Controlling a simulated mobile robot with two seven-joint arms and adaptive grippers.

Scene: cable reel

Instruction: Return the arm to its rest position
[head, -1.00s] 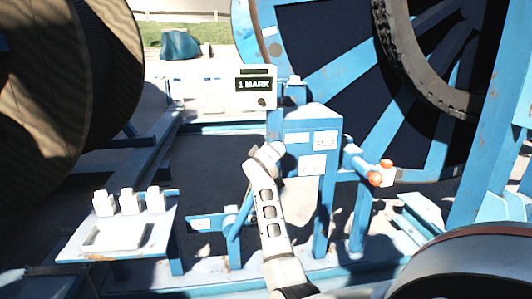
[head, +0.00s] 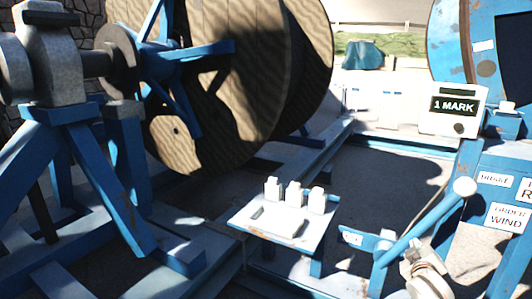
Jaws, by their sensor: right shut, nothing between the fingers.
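My right gripper (head: 427,270) is at the lower right edge of the head view, only partly in frame. It is shut and nothing shows in its grip. It appears below the white knob (head: 465,187) of a blue lever (head: 425,228), apart from the knob. The lever slants up to the right beside a blue control box (head: 508,188) with "WIND" and other labels. Most of my right arm is out of frame. My left gripper is not in view.
A large wooden cable reel (head: 230,85) stands on blue supports at left. A small table (head: 245,219) with several white blocks stands at the centre. A white display box (head: 453,110) reads "1 MARK". A blue-rimmed wheel (head: 452,45) is at upper right. Dark open ground lies between.

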